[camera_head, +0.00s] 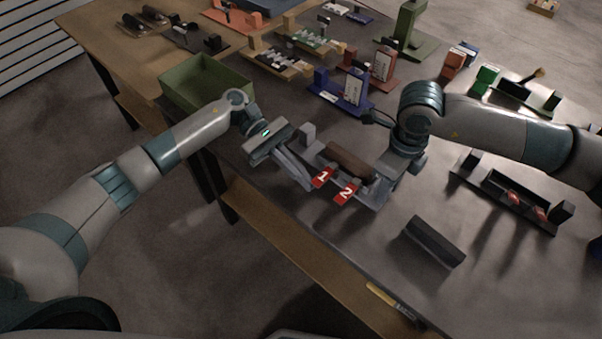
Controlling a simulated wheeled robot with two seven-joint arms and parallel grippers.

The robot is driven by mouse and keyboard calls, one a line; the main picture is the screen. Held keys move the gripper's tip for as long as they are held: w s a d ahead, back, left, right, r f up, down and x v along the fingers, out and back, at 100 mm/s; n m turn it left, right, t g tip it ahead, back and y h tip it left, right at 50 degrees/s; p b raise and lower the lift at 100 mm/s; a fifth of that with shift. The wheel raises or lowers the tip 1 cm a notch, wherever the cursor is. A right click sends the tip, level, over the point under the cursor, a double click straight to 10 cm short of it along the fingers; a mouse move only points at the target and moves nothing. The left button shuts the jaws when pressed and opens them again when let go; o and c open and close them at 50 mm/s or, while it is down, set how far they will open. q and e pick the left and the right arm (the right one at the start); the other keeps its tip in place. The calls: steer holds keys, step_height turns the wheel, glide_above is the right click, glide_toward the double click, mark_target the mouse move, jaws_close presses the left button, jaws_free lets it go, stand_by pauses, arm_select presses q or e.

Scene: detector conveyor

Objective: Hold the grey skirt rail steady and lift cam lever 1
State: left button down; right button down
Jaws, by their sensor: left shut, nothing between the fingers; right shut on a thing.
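A grey fixture holds a brown block (345,160) in the middle of the table. Two red levers stick out at its front: cam lever 1 (322,178), marked 1, and cam lever 2 (346,192), marked 2. My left gripper (306,184) is shut and empty, its fingertips just left of cam lever 1; whether they touch it I cannot tell. My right gripper (380,190) is at the fixture's right end, shut on the grey skirt rail (371,203). The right fingers are partly lost against the grey parts.
A dark grey block (435,242) lies on the table at the front right. A black fixture with red parts (512,194) stands at the right. A green bin (205,84) stands behind my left arm. Several coloured fixtures fill the back, including a blue one (340,97).

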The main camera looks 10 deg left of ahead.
arm_select(q)
steer(key=shift+r+n, duration=0.4)
steer(key=shift+n, duration=0.1)
stand_by(0.3)
steer(key=shift+r+n+g+y, duration=0.4)
steer(key=shift+r+n+g, duration=0.1)
steer(key=shift+r+n, duration=0.1)
steer(key=shift+w+d+r, duration=0.15)
steer(key=shift+w+r, duration=0.05)
steer(key=shift+r, duration=1.35)
arm_select(e)
steer(key=shift+f, duration=0.1)
arm_select(q)
steer(key=shift+w+r, duration=0.1)
steer(key=w+f+v, duration=0.1)
steer(key=v, duration=0.8)
